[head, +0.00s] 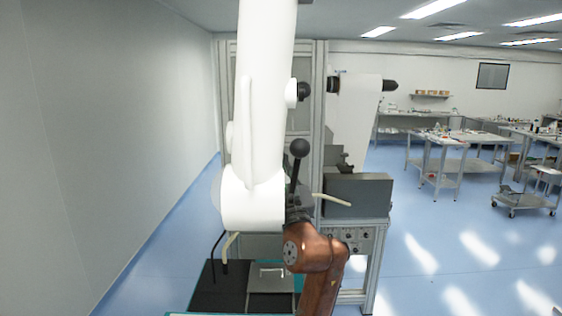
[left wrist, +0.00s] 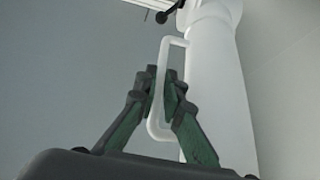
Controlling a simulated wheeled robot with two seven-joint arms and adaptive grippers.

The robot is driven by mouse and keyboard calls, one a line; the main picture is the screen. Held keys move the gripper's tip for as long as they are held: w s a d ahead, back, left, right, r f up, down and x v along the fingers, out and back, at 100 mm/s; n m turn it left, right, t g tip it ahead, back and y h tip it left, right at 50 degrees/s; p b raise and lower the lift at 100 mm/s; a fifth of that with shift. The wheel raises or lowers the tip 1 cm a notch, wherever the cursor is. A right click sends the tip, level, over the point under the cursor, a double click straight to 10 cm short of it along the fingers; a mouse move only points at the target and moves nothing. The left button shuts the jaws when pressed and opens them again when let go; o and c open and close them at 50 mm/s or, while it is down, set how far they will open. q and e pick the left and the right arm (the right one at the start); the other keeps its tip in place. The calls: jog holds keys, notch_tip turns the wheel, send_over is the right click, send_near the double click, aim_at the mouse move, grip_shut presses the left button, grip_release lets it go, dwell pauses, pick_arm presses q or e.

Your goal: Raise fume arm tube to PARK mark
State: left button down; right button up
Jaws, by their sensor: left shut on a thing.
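The white fume arm tube (head: 262,110) hangs large in the middle of the head view, its wider lower end (head: 252,205) above the bench area. It also shows on the right of the left wrist view (left wrist: 218,90), with a white loop handle (left wrist: 164,55) on its side. My left gripper (left wrist: 162,90) is shut on this handle, with a green-padded finger on each side. My right gripper is in neither view. I cannot make out a PARK mark.
A grey-framed machine (head: 319,130) stands behind the tube, with a white web roll (head: 355,110) and a dark grey box (head: 358,195). A wall (head: 100,150) runs along the left.

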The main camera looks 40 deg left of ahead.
pick_arm(q)
jog(key=c, duration=2)
grip_release()
jog(key=shift+r, duration=0.1)
jog(key=shift+c, duration=0.2)
jog(key=shift+s+d+f, duration=0.1)
jog(key=shift+d+f, duration=0.05)
jog(key=shift+f, duration=0.05)
jog(key=v, duration=1.1)
jog(key=shift+s+d+f, duration=0.15)
jog(key=shift+s+d, duration=0.05)
